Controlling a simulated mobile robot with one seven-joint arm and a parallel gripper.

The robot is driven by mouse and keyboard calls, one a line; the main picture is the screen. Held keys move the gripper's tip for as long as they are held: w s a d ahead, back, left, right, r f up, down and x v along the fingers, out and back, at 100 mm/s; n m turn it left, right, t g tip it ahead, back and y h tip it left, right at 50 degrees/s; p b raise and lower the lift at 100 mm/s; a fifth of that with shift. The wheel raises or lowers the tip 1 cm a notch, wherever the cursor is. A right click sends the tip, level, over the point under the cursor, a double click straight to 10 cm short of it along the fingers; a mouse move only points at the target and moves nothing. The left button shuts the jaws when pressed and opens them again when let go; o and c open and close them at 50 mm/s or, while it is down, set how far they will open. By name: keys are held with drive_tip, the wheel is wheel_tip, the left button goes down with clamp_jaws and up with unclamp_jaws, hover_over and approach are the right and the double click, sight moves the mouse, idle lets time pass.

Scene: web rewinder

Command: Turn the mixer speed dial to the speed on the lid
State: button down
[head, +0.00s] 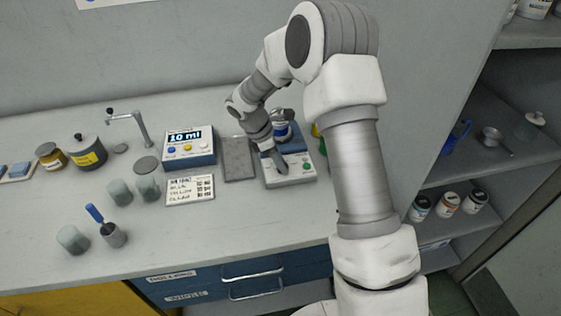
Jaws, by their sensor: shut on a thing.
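The mixer (299,179) is a pale, low box with a green button, standing on the bench right of centre. A white and blue container (283,131) is at its back, partly behind my arm; no speed on a lid can be read. My gripper (281,168) points down at the front left of the mixer's top and is shut there. The speed dial is hidden by the fingers, so its setting cannot be seen; the grip's place fits the dial.
Left of the mixer are a grey pad (239,160), a blue dispenser (190,148) reading 10 ml and a written card (190,190). Grey-green cups (72,239) and jars stand further left. A shelf (485,165) with jars is at right.

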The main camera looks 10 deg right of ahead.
drive_tip(key=m+g+p, duration=0.1)
drive_tip(key=m, duration=0.3)
drive_tip(key=shift+w+r+m+g+p, duration=0.1)
drive_tip(key=shift+w+m+g+p, duration=0.05)
drive_tip(key=shift+m+g+p, duration=0.2)
drive_tip(key=shift+m+g+y+p, duration=0.45)
drive_tip(key=shift+m+g+y, duration=0.25)
drive_tip(key=shift+m, duration=1.25)
drive_tip(key=shift+w+d, duration=0.1)
drive_tip(key=shift+c, duration=2.3)
unclamp_jaws()
drive_tip(key=p+v, duration=0.1)
drive_tip(key=v, duration=1.6)
drive_tip(key=shift+p, duration=0.35)
